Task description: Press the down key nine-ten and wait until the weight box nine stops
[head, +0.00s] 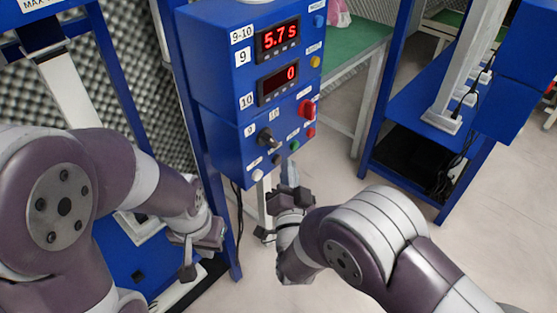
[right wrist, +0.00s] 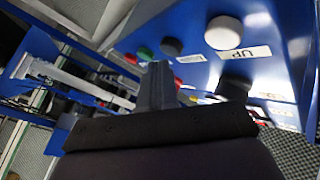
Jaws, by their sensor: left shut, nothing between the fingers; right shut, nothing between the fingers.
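The blue control box (head: 222,82) stands at top centre in the head view. Its upper display (head: 278,39) reads 5.7 s, its lower display (head: 278,84) reads 0. Along its lower edge are a white key (head: 257,175), a black key (head: 276,159), a green key (head: 294,145) and a red key (head: 311,132). In the right wrist view the white key (right wrist: 223,33) has an UP label; the black key's (right wrist: 172,47) label is unreadable. My right gripper (head: 289,174) is shut just below the black and green keys; contact is unclear. My left gripper (head: 187,270) is shut, away from the box. I cannot identify weight box nine.
A black selector knob (head: 267,138) and a larger red button (head: 306,109) are on the box front. A blue frame (head: 231,240) stands at left by the foam wall (head: 137,60). A green-topped table (head: 352,52) and another blue rack (head: 400,105) stand at right.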

